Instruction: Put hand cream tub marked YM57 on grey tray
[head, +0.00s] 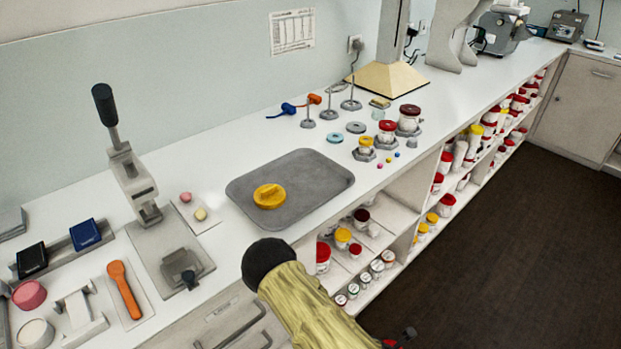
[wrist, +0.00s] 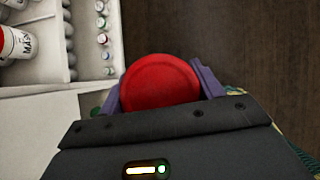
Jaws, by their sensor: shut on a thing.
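My gripper (wrist: 159,86) is shut on a tub with a round red lid (wrist: 160,82), seen from above in the wrist view. Its purple fingers sit on either side of the lid. The tub's side and any marking are hidden, so I cannot read YM57 on it. The held tub is over the dark floor, beside the shelf front. In the head view my sleeved forearm reaches down at the bottom, and the gripper is mostly out of sight. The grey tray (head: 320,183) lies flat on the white counter, with a round yellow object (head: 269,196) on it.
Open shelves below the counter hold several tubs, including a red-lidded one (head: 323,257). A lettered tub (wrist: 18,43) stands at the wrist view's left edge. A lever press (head: 130,175) stands left of the tray; small weights and jars (head: 366,149) stand to its right.

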